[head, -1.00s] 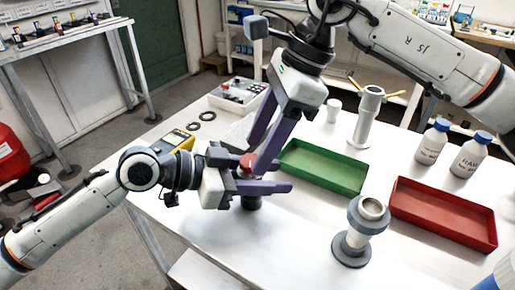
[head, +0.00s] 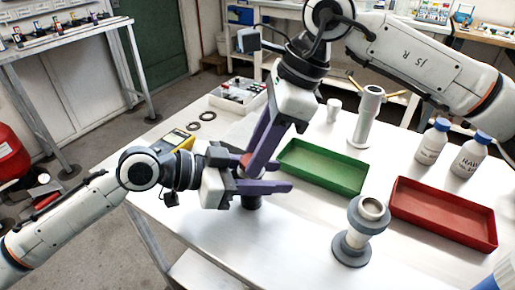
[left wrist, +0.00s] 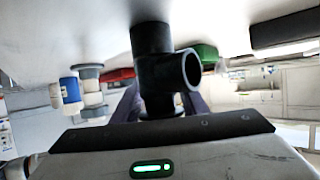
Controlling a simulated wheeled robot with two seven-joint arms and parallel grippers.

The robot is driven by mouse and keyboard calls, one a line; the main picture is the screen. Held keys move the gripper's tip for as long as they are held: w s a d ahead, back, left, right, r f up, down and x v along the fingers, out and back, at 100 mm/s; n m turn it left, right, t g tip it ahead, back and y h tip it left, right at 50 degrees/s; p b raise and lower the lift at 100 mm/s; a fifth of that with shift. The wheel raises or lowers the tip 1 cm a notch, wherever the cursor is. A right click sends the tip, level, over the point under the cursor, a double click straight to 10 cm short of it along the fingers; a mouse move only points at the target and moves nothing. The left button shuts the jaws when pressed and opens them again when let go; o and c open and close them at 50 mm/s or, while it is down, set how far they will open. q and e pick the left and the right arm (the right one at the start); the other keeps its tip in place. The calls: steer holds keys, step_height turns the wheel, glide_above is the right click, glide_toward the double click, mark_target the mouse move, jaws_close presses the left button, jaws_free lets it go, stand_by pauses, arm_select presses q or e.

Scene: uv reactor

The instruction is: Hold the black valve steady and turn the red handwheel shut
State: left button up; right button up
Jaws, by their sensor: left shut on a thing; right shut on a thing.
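The black valve (head: 251,202) stands on the white table, mostly hidden behind my left gripper in the head view. In the left wrist view the black valve (left wrist: 153,70) appears upside down, with its round open side port facing the camera. My left gripper (head: 275,188) reaches in level from the left, its purple fingers shut around the valve body. The red handwheel (head: 246,160) sits on top of the valve, and only a small part of it shows. My right gripper (head: 254,166) comes down steeply from above, its purple fingers shut on the handwheel.
A green tray (head: 322,183) lies close to the right, with a red tray (head: 440,236) beyond it. A grey flanged pipe piece (head: 352,245) stands at front right. Two blue-capped bottles (head: 432,142) and a yellow meter (head: 175,139) stand on the table.

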steer(key=m, duration=0.1)
steer(key=m+t, duration=0.1)
steer(key=m, duration=0.1)
steer(key=shift+s+m, duration=0.2)
steer(key=shift+m, duration=0.1)
steer(key=o, duration=1.1)
steer(key=shift+c, duration=0.2)
steer(key=shift+r, duration=0.1)
steer(key=v, duration=1.2)
steer(key=shift+s, duration=0.25)
